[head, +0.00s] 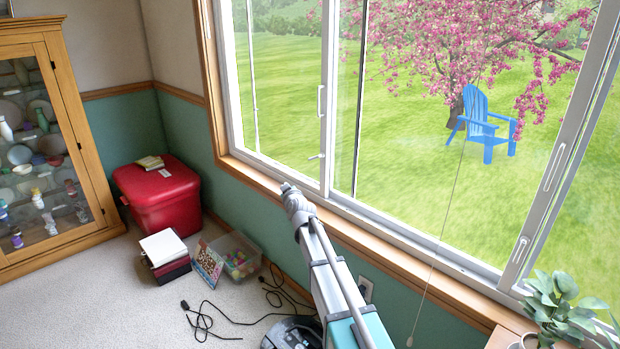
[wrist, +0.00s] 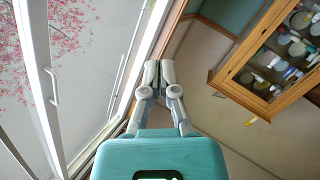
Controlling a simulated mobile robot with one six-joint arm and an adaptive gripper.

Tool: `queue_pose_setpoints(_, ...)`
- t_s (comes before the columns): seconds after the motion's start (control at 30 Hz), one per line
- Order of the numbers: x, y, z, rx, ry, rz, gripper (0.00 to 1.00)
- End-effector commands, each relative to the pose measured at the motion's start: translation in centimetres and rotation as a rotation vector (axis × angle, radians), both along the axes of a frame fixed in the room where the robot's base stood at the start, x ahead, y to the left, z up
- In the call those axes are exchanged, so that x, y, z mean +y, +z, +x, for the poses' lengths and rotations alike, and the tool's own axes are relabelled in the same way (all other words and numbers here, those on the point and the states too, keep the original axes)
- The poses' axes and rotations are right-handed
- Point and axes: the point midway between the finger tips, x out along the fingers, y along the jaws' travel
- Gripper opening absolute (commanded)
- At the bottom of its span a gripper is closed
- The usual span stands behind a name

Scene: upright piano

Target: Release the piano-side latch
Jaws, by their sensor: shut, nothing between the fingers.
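The window has two small latches low on its sash frames. One latch (head: 317,156) is on the left upright, below a white pull handle (head: 321,101). The other latch (head: 521,248) is on the right upright, near the plant, below a second pull handle (head: 554,167). No piano is clearly seen, so I cannot tell for certain which latch is piano-side. My gripper (head: 288,188) is near the sill, below and left of the left latch and apart from it. In the wrist view, my gripper (wrist: 159,70) has its fingers together and empty, with a window handle (wrist: 54,87) to the left.
A wooden surface (head: 502,340) with a potted plant (head: 562,308) is at bottom right. A pull cord (head: 447,215) hangs before the window. A red chest (head: 158,193), clear bin (head: 235,255), black cable (head: 205,322) and glass cabinet (head: 55,55) stand left. Carpet between is partly free.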

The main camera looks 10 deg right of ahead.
Motion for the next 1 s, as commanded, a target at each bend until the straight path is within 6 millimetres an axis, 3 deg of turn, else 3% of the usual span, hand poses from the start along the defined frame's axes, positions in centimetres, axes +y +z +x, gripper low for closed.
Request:
queue_pose_setpoints(0.03, 0.1, -1.3, 1.4, -0.045, -0.017, -0.008, 0.00)
queue_pose_setpoints(0.5, -1.2, -3.7, 8.3, -0.420, -0.308, -0.126, 0.00)
queue_pose_setpoints(0.8, -2.7, -6.7, 10.8, -0.558, -0.577, -0.207, 0.00)
queue_pose_setpoints(1.0, -3.6, -8.4, 11.3, -0.592, -0.728, -0.251, 0.00)
